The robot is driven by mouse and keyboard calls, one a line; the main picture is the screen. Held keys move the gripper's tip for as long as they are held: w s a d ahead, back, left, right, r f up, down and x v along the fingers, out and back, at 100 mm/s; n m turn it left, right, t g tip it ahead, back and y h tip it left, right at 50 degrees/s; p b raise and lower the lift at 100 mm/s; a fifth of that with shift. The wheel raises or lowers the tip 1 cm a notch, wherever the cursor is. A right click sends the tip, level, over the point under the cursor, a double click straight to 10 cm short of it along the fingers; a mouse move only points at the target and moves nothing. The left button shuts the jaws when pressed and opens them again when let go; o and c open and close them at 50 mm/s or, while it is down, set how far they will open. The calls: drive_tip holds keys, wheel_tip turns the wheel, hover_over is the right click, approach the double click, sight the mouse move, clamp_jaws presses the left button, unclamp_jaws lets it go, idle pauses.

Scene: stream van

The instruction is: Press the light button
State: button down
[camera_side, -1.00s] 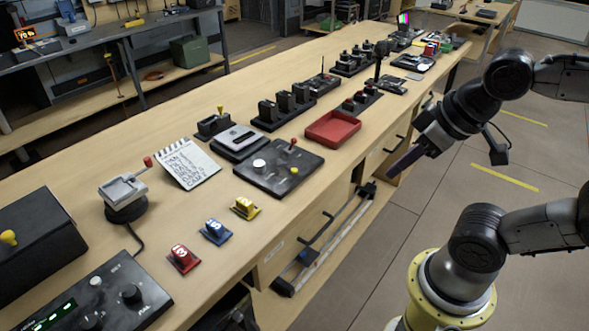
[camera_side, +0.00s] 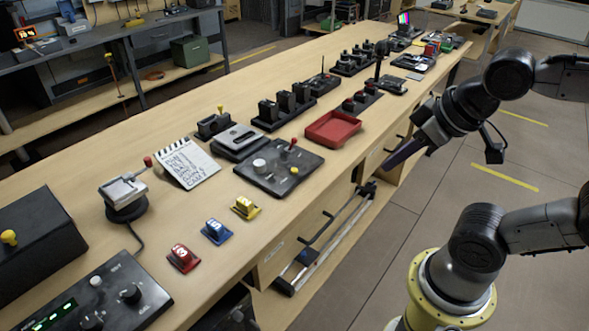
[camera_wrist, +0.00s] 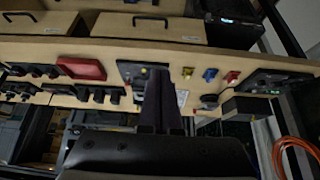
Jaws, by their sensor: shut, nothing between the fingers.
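Several things on the bench look like buttons, and I cannot read a label that marks one as the light button. A black panel (camera_side: 265,180) in mid-bench carries a pale round knob (camera_side: 260,166), a small red-topped lever and a yellow button (camera_side: 294,171). A black control box (camera_side: 100,300) at the lower left has a white button (camera_side: 96,281), dark knobs and a green display. My gripper (camera_side: 387,166) is shut and empty, beyond the bench's right edge and apart from everything. In the wrist view its dark fingers (camera_wrist: 160,78) overlap the black panel and hide part of it.
A red tray (camera_side: 332,129) lies beyond the panel. Red (camera_side: 182,258), blue (camera_side: 216,231) and yellow (camera_side: 245,208) numbered blocks line the front edge. A notepad (camera_side: 187,163), a lever device (camera_side: 125,198) and rows of black switches stand around. Bare wood lies between them.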

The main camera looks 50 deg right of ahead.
drive_tip(key=w+d+r+n+t+h, duration=0.25)
drive_tip(key=w+d+r+t, duration=0.35)
drive_tip(key=w, duration=0.4)
drive_tip(key=n+g+y, duration=0.3)
drive_tip(key=n+y, duration=0.2)
drive_tip(key=n, duration=0.4)
hover_over(294, 171)
drive_tip(key=d, duration=0.1)
wheel_tip(294, 171, down, 12)
drive_tip(key=shift+s+f, duration=0.2)
drive_tip(key=shift+s, duration=0.2)
drive_tip(key=shift+f, duration=0.1)
drive_tip(key=shift+f, duration=4.3)
drive_tip(key=shift+f, duration=0.1)
